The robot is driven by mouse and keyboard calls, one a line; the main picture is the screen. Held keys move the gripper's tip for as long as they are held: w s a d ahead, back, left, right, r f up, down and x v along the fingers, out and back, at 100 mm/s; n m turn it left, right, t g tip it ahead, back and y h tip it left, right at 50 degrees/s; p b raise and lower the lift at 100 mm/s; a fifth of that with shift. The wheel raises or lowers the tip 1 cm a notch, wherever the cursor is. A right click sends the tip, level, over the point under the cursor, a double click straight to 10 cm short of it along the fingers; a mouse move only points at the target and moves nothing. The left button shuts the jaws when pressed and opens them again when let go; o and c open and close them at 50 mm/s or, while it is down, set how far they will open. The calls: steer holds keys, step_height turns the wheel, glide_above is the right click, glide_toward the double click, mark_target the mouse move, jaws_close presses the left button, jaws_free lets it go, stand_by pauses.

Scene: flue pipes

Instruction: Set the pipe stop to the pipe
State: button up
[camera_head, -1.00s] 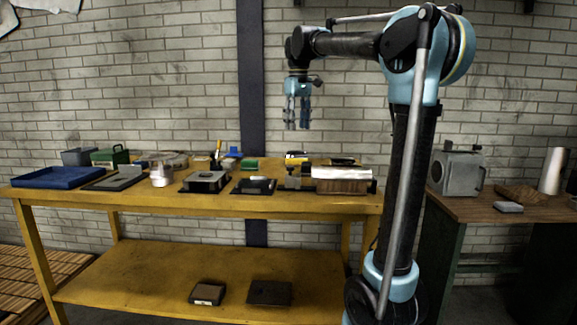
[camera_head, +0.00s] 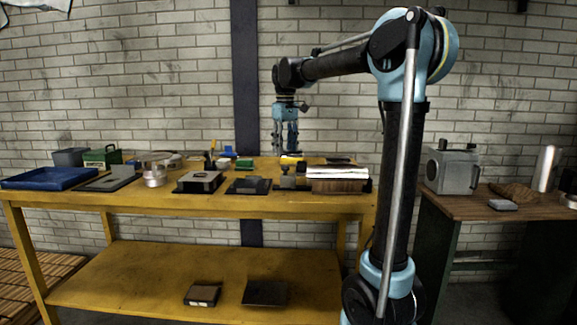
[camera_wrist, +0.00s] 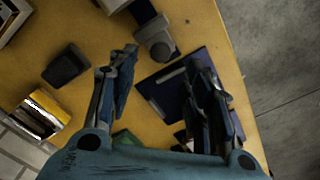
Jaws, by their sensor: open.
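My gripper (camera_head: 286,152) is open and empty above the back right part of the yellow table, pointing down. In the wrist view its two fingers (camera_wrist: 160,62) are spread apart above a dark blue plate (camera_wrist: 152,88). A grey metal fixture with a round end (camera_wrist: 158,42) lies just beyond the fingertips. A dark grey block (camera_wrist: 66,67) lies left of the fingers, apart from them. A metallic and yellow round-sided piece (camera_wrist: 40,116) is at the left. I cannot tell for sure which of these is the pipe stop or the pipe.
A side bench (camera_head: 500,206) with a grey machine (camera_head: 452,170) stands right. The brick wall is behind.

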mark_target(288, 176)
steer(key=shift+f, duration=3.55)
jaws_close()
